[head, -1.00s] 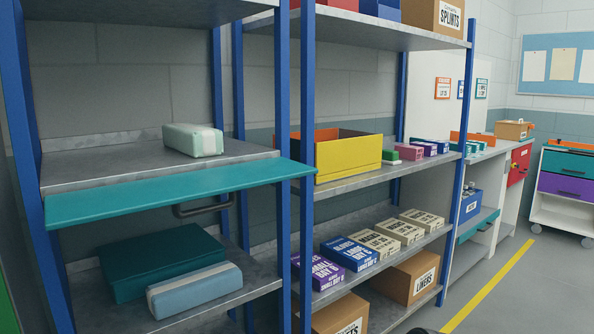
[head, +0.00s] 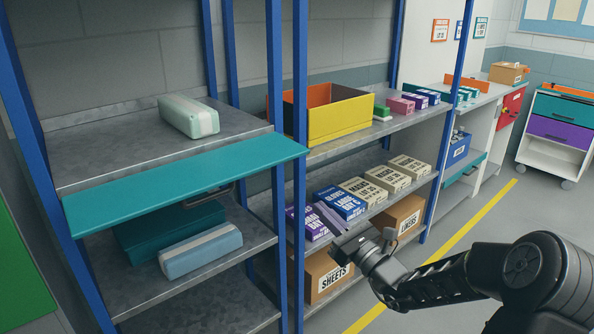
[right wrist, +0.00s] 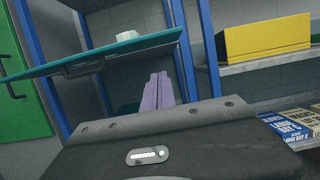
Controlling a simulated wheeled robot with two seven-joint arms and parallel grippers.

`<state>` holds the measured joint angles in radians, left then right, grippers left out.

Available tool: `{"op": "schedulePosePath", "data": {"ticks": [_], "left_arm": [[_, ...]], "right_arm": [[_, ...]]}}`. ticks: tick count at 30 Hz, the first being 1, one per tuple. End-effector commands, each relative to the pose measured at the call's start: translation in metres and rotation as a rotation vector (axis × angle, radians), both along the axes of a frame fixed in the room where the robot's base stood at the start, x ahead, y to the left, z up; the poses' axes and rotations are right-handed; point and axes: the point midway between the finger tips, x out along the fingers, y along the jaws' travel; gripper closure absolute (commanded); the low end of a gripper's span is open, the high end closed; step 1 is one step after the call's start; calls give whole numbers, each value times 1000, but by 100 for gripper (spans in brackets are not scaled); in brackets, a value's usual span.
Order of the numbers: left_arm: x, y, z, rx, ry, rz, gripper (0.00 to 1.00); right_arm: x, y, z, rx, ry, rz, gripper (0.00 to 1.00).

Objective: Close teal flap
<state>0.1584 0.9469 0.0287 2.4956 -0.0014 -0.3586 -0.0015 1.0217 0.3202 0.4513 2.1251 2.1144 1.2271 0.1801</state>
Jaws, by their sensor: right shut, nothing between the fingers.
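The flap and handle also show in the right wrist view, the flap (right wrist: 100,54) at upper left. My right gripper (head: 322,217) is shut and empty, to the right of and apart from the flap, in front of the rack posts. Its closed fingers (right wrist: 160,90) point toward the rack in the right wrist view. My left gripper is not in view.
A pale green pack (head: 189,117) lies on the shelf behind the flap. A teal box (head: 170,229) and a light blue pack (head: 201,249) lie on the shelf below. Blue posts (head: 300,150) stand beside the flap's right end. The neighbouring rack holds a yellow bin (head: 341,119) and cartons.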

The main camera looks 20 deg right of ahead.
Motion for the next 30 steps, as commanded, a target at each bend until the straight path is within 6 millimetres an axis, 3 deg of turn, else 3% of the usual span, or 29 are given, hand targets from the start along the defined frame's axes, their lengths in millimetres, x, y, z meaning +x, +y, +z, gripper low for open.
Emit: {"op": "schedulePosePath", "data": {"ticks": [14, 20, 29, 30], "left_arm": [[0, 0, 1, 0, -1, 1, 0], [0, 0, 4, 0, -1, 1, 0], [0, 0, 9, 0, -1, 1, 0], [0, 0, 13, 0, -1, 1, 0]], "right_arm": [[11, 4, 2, -1, 4, 4, 100], [38, 12, 11, 1, 3, 6, 100], [95, 28, 28, 2, 5, 5, 100], [94, 26, 37, -3, 3, 3, 100]]}}
